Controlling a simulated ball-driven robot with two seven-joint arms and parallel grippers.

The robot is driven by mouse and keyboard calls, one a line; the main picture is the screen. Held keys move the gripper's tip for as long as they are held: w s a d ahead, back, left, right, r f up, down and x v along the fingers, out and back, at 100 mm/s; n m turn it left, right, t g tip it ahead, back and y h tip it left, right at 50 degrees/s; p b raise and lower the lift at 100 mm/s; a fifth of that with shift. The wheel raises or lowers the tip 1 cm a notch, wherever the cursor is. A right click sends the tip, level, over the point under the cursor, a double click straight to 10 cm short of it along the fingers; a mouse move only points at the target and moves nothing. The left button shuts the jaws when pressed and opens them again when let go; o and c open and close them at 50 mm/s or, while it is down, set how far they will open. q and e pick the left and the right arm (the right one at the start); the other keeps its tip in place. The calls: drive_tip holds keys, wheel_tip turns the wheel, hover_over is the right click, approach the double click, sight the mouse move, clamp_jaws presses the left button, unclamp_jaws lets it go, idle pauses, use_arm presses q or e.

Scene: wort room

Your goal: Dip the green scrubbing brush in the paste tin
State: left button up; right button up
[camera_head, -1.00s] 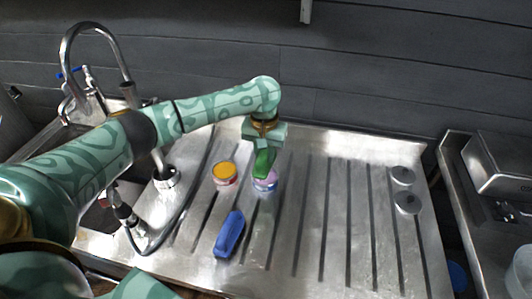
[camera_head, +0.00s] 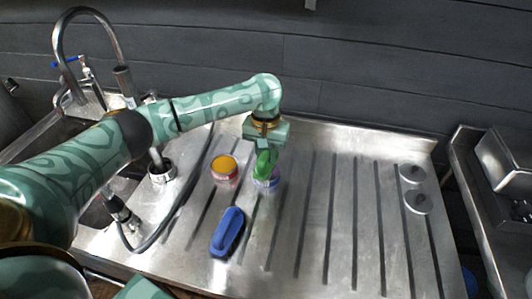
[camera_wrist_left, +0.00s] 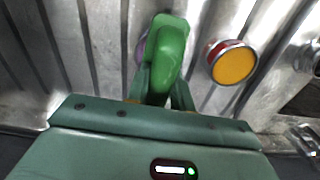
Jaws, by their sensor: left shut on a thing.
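My left gripper (camera_head: 266,148) is shut on the green scrubbing brush (camera_head: 265,163), which hangs below it over the drainboard. The brush fills the middle of the left wrist view (camera_wrist_left: 168,50) between the fingers. Directly beneath the brush is a tin with purple contents (camera_head: 269,182), mostly hidden by the brush; only a sliver of purple (camera_wrist_left: 140,50) shows in the left wrist view. I cannot tell whether the bristles touch it. A tin with orange-yellow contents (camera_head: 223,168) stands just left of it, and right of the brush in the left wrist view (camera_wrist_left: 233,64). My right gripper is not seen.
A blue brush (camera_head: 228,232) lies on the ribbed steel drainboard (camera_head: 312,215) in front of the tins. Two grey round lids (camera_head: 418,202) lie at the right. A tap (camera_head: 112,45) and sink are at the left. The drainboard's middle right is clear.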

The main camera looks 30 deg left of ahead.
sight(266, 151)
use_arm(q)
drive_tip(key=shift+f, duration=0.25)
idle(0.5)
drive_tip(key=shift+s+f+p, duration=0.1)
drive_tip(key=shift+f+p, duration=0.1)
drive_tip(key=shift+p, duration=0.6)
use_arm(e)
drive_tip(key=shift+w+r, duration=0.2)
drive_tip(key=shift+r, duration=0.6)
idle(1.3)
use_arm(q)
wheel_tip(266, 151, up, 4)
drive_tip(key=p, duration=0.4)
drive_tip(key=shift+f+p, duration=0.1)
drive_tip(key=shift+p, duration=0.25)
wheel_tip(266, 151, up, 4)
drive_tip(key=p, duration=0.5)
drive_tip(key=shift+f, duration=0.2)
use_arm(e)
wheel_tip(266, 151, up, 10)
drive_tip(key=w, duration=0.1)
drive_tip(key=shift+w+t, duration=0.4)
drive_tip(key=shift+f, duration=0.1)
